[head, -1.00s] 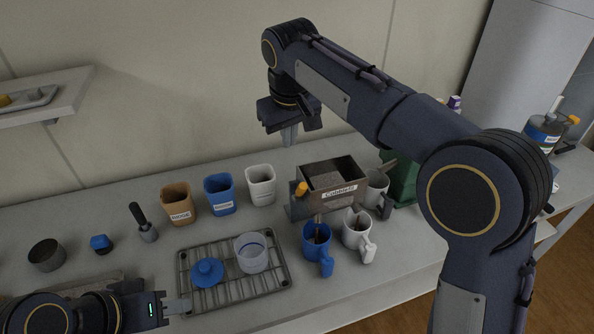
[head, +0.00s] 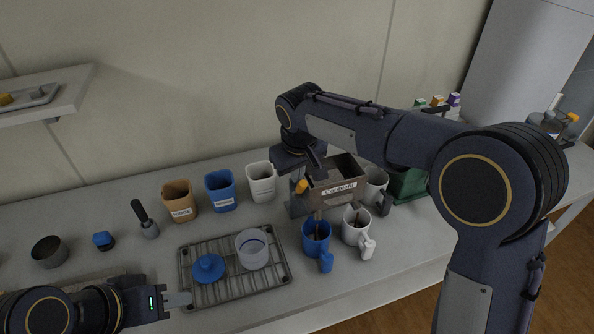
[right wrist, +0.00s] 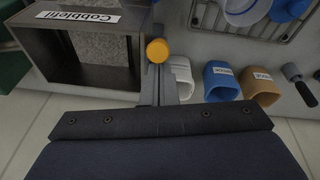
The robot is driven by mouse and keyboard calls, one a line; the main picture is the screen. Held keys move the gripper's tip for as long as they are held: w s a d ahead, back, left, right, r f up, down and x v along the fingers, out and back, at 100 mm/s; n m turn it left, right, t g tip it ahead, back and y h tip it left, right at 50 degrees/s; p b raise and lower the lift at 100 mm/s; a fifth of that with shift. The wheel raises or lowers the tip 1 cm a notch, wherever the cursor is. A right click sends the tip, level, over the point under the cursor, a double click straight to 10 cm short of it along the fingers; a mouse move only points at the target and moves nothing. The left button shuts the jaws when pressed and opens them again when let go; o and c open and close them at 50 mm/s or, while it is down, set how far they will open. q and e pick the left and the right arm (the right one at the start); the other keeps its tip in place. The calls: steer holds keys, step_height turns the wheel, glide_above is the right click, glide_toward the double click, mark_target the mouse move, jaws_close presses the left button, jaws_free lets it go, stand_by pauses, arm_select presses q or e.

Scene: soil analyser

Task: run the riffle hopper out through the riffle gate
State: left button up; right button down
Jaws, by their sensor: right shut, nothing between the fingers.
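The riffle hopper (head: 347,172), a dark box labelled "Cobbletill", stands on the bench with grey granular material (right wrist: 103,52) inside. An orange knob (head: 301,186), apparently on the riffle gate, sits at its left end; it also shows in the right wrist view (right wrist: 157,50). My right gripper (right wrist: 165,82) is shut and empty, close to the knob in that view; whether it touches is unclear. In the head view its fingertips are partly hidden. A blue mug (head: 315,238) and a white mug (head: 351,227) stand at the hopper's front. My left gripper (head: 180,300) is low at the left, its opening unclear.
A wire rack (head: 222,292) holds a blue lid-like piece (head: 208,267) and a clear cup (head: 252,250). Brown (head: 180,202), blue (head: 220,192) and white (head: 261,182) containers stand left of the hopper. A green box (head: 408,184) is at the right.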

steer(key=shift+s+f+b, duration=0.1)
steer(key=shift+f+b, duration=0.1)
steer(key=shift+b, duration=0.4)
steer(key=shift+s+d+t+b, duration=0.1)
steer(key=shift+s+t+b, duration=0.1)
steer(key=shift+t+b, duration=0.35)
steer(key=shift+s+d+f+t+y+b, duration=0.3)
steer(key=shift+s+f+t+b, duration=0.35)
steer(key=shift+b, duration=2.35)
steer(key=shift+s+d+f+t+y+b, duration=0.3)
steer(key=shift+s+t+b, duration=0.65)
steer(key=shift+b, duration=2.05)
steer(key=shift+s+d+f+t+y+b, duration=0.25)
steer(key=shift+s+f+t+b, duration=0.45)
steer(key=shift+b, duration=2.3)
steer(key=shift+s+a+r, duration=0.1)
steer(key=shift+s+r, duration=0.05)
steer(key=shift+r, duration=0.1)
